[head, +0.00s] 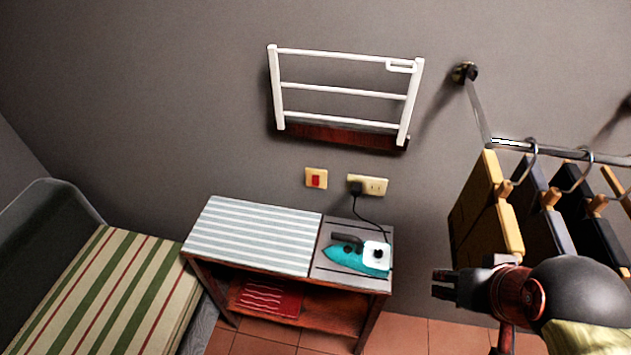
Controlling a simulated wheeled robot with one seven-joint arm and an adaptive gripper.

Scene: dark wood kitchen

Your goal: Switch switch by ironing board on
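The switch (316,179) is a red rocker on a small cream plate on the grey wall, above the ironing board. Whether it is on or off is too small to tell. The ironing board (250,237) has a pale blue and white striped top on a wooden stand against the wall. My gripper (443,284) is at the lower right, pointing left, well to the right of and below the switch in the picture and apart from it. It appears empty, but its finger gap is too small to judge.
A teal iron (345,258) rests on the grey end of the stand; its cord runs to a socket (374,185) beside the switch. A white rack (343,90) hangs above. Hanging clothes (478,215) are close above my gripper. A striped bed (105,285) stands left.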

